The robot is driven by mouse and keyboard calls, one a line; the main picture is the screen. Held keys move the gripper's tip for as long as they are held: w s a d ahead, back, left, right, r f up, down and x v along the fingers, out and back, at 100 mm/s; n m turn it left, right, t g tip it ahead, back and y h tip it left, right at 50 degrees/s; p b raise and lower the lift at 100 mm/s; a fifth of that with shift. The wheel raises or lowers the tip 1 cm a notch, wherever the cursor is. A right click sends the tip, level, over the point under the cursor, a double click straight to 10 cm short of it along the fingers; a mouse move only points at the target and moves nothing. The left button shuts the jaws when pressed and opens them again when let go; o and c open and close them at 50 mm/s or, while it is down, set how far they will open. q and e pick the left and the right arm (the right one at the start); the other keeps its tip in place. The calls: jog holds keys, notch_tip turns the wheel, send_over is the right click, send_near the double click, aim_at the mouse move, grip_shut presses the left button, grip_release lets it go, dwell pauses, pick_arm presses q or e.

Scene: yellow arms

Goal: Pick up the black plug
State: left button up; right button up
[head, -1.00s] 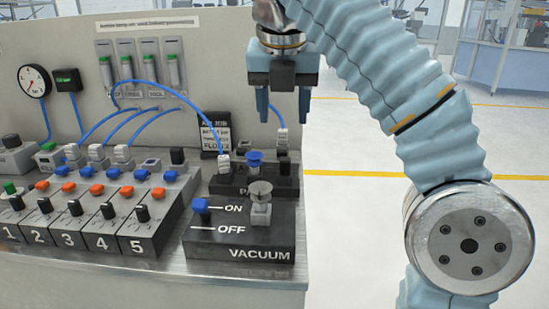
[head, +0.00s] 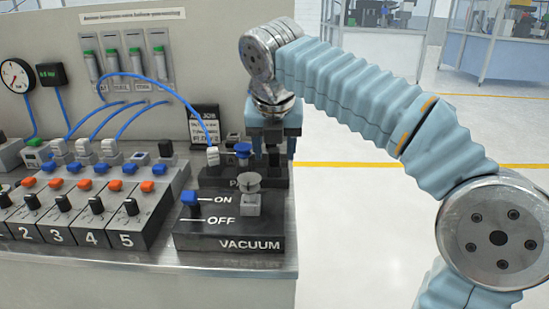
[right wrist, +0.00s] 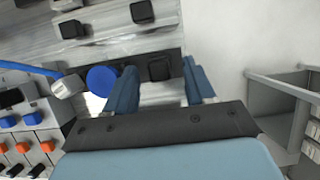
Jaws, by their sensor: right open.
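My right gripper (head: 271,152) points down at the right end of the black panel block (head: 218,181), behind the vacuum block. It is open; in the right wrist view a small square black plug (right wrist: 160,68) shows between and slightly beyond the two blue-grey fingers (right wrist: 160,82), with a gap on each side. I cannot tell how deep the fingers reach around it. In the head view the gripper largely hides this plug. Other black squares show at the top of the wrist view (right wrist: 141,11) (right wrist: 72,29). My left gripper is out of view.
A blue knob (head: 243,150) and a white connector with a blue tube (head: 212,157) stand left of the gripper. The vacuum block (head: 235,236) with a grey knob (head: 249,183) is in front. Open floor (head: 380,215) lies to the right.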

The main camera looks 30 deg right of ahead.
aim_at(274, 151)
jog(key=shift+w+d+f, duration=0.1)
jog(key=shift+w+f, duration=0.05)
jog(key=shift+f, duration=0.3)
jog(key=shift+c, duration=0.3)
grip_shut()
notch_tip(274, 151, up, 10)
dwell(0.3)
